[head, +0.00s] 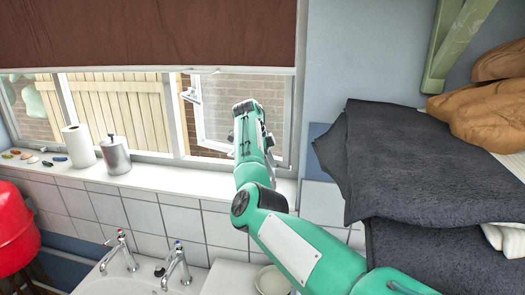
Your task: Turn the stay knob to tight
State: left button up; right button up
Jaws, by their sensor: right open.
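The stay knob cannot be made out clearly. A small white fitting (191,94) shows at the opening edge of the window, and I cannot tell whether it is the knob or a handle. The window sash (208,110) stands swung outward from its frame. My right gripper (247,108) is in front of this sash, to the right of the white fitting and apart from it. It is open, seen from behind, and nothing shows between its fingers. It hides part of the sash and the lower frame. My left gripper is out of view.
The white sill (190,180) carries a paper roll (78,146), a metal dispenser (115,156) and small stones. A brown blind (150,35) hangs above. Taps (177,264) and a sink are below. Dark folded towels (400,150) are stacked close at right.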

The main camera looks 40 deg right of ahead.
jog(key=b+v, duration=0.2)
jog(key=v, duration=0.7)
jog(key=shift+r+b, duration=0.3)
jog(key=shift+r, duration=0.1)
jog(key=shift+a, duration=0.15)
